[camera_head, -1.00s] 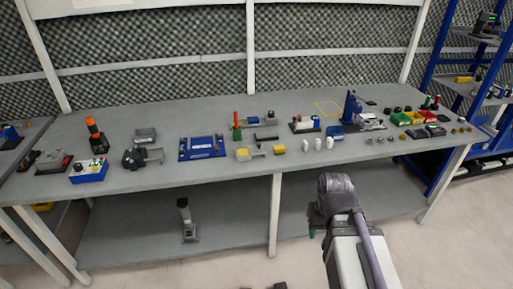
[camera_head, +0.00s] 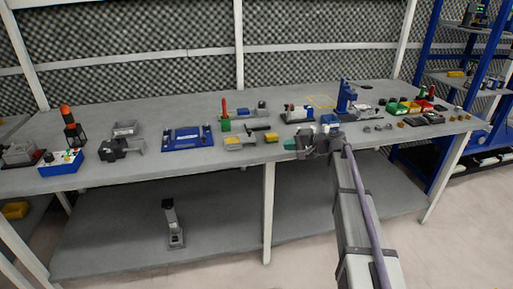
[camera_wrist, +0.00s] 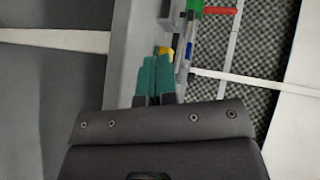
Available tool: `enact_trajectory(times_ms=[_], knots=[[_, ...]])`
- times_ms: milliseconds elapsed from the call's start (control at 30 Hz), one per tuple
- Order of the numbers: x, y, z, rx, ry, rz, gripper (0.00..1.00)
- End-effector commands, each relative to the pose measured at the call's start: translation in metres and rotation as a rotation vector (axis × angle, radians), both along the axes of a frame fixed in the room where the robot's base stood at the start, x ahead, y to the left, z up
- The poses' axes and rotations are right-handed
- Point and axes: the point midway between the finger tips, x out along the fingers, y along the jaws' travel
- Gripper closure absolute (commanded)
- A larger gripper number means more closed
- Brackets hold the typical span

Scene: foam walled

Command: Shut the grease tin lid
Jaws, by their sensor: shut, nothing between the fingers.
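My gripper (camera_head: 290,145) is at the front edge of the bench, right of the centre, with its teal fingertips pointing left. In the wrist view its teal fingers (camera_wrist: 155,76) are together with nothing between them. I cannot pick out the grease tin for certain. A small grey box (camera_head: 126,129) on the left half of the bench seems to have a raised lid-like part, but it is too small to tell. It stands well away to the left of my gripper.
The grey bench (camera_head: 205,169) carries a blue plate fixture (camera_head: 187,139), yellow-and-grey blocks (camera_head: 240,142), a green block with a red handle (camera_head: 226,115), a blue press (camera_head: 346,95) and coloured bins (camera_head: 410,106). A blue shelf rack (camera_head: 440,75) stands at right.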

Motion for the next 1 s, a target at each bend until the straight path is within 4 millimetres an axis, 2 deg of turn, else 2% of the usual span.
enact_trajectory(times_ms=[33,100,367,467,900,1000], knots=[[0.016,0.001,0.016,0.070,-0.014,-0.025,1.00],[0.019,0.001,0.027,0.137,-0.025,-0.054,1.00],[0.024,0.008,0.026,0.155,-0.024,-0.070,1.00],[0.032,0.020,0.022,0.154,-0.024,-0.068,1.00],[0.080,0.098,0.003,0.153,-0.024,-0.067,1.00],[0.087,0.109,0.001,0.153,-0.023,-0.068,1.00]])
